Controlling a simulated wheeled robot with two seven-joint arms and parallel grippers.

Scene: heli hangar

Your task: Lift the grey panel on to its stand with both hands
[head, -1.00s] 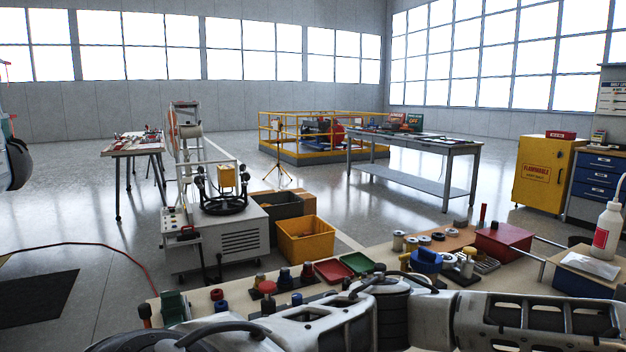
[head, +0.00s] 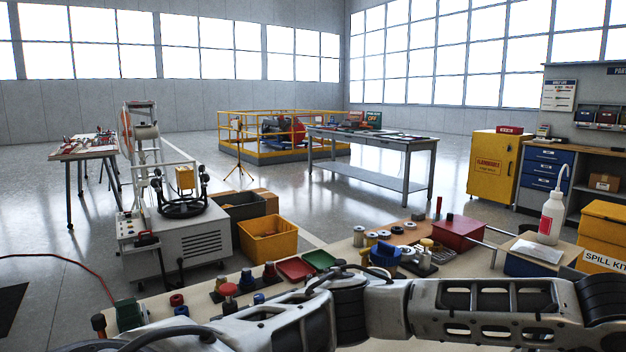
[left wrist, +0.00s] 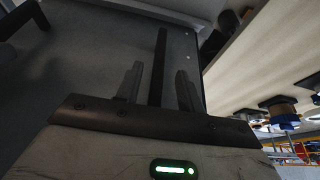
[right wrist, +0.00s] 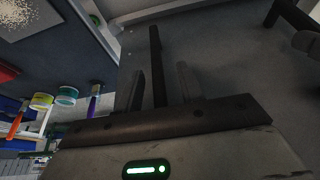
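The grey panel (left wrist: 85,60) fills much of the left wrist view, a flat dull surface with small screw dots near one edge. It also fills much of the right wrist view (right wrist: 225,65). A dark bar (left wrist: 159,50) stands out in front of it in each wrist view. My left gripper (left wrist: 158,82) is open, its fingers on either side of the bar with gaps showing. My right gripper (right wrist: 159,82) is likewise open around a dark bar (right wrist: 155,45). The head view shows neither the panel nor my fingertips. I cannot identify the stand.
A light workbench (head: 345,257) crosses in front of me, carrying a red box (head: 458,233), a white bottle (head: 551,218), small trays and knobs. Beyond are a yellow bin (head: 267,240), a grey machine cart (head: 178,248) and a yellow cabinet (head: 492,168). Open floor lies further back.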

